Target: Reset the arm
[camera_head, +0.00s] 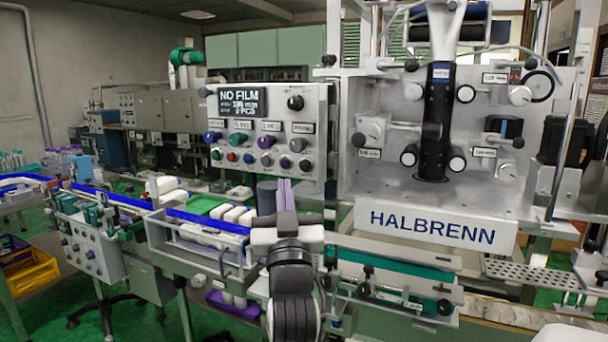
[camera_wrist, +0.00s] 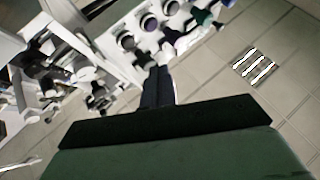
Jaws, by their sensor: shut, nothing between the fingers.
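My arm (camera_head: 292,295) rises from the bottom middle of the head view, in front of the sleeve machine. My gripper (camera_head: 285,182) is at its far end, with two pale purple fingers pointing up, close together. In the wrist view my gripper (camera_wrist: 158,72) shows as two dark fingers side by side, shut, with nothing between them. The fingertips appear just below and in front of the control panel (camera_head: 265,103) in the head view; the exact gap cannot be told. The panel's knobs (camera_wrist: 148,22) show tilted at the top of the wrist view.
The HALBRENN machine (camera_head: 500,200) with a black column (camera_head: 436,125) stands to the right. A blue-edged conveyor (camera_head: 205,220) with white items runs left of my arm. The panel screen (camera_head: 241,102) reads "NO FILM". A yellow crate (camera_head: 30,272) sits far left. Green floor shows between.

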